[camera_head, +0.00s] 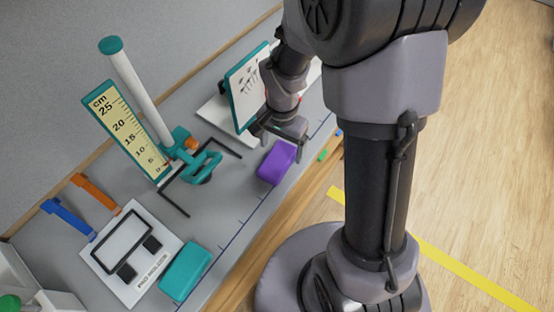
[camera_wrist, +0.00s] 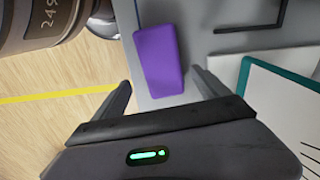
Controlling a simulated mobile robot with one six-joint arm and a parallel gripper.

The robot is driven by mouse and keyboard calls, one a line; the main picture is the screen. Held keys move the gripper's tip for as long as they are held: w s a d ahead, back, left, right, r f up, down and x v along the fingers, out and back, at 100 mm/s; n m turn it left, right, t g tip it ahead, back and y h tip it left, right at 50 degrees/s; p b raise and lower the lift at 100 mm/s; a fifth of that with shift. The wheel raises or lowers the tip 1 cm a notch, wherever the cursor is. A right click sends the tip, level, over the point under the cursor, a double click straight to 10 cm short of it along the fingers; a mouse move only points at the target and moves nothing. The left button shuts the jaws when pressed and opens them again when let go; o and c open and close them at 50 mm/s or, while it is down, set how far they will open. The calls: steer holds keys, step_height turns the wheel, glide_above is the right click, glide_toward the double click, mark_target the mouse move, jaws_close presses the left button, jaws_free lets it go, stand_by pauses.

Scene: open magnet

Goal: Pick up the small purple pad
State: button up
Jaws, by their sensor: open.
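The small purple pad (camera_head: 277,162) lies on the grey bench top near its front edge in the head view. In the wrist view the purple pad (camera_wrist: 159,60) lies just beyond the fingertips, roughly between their lines. My gripper (camera_head: 284,138) is above and slightly behind the pad in the head view. In the wrist view my gripper (camera_wrist: 160,78) is open and empty, with a finger on each side. No contact with the pad shows.
A white board with a teal frame (camera_head: 247,85) stands close behind my gripper. A height gauge (camera_head: 135,125), a teal block (camera_head: 185,270) and a white pad holder (camera_head: 132,255) are to the left. The bench's wooden front edge (camera_head: 290,218) is close to the pad.

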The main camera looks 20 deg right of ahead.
mark_target(278, 159)
steer(key=f+b, duration=0.1)
steer(key=f, duration=0.1)
steer(key=a+f+b, duration=0.1)
steer(key=f, duration=0.2)
steer(key=shift+s+f, duration=0.15)
steer(key=shift+f, duration=0.05)
steer(key=shift+r, duration=0.1)
steer(key=c, duration=1.4)
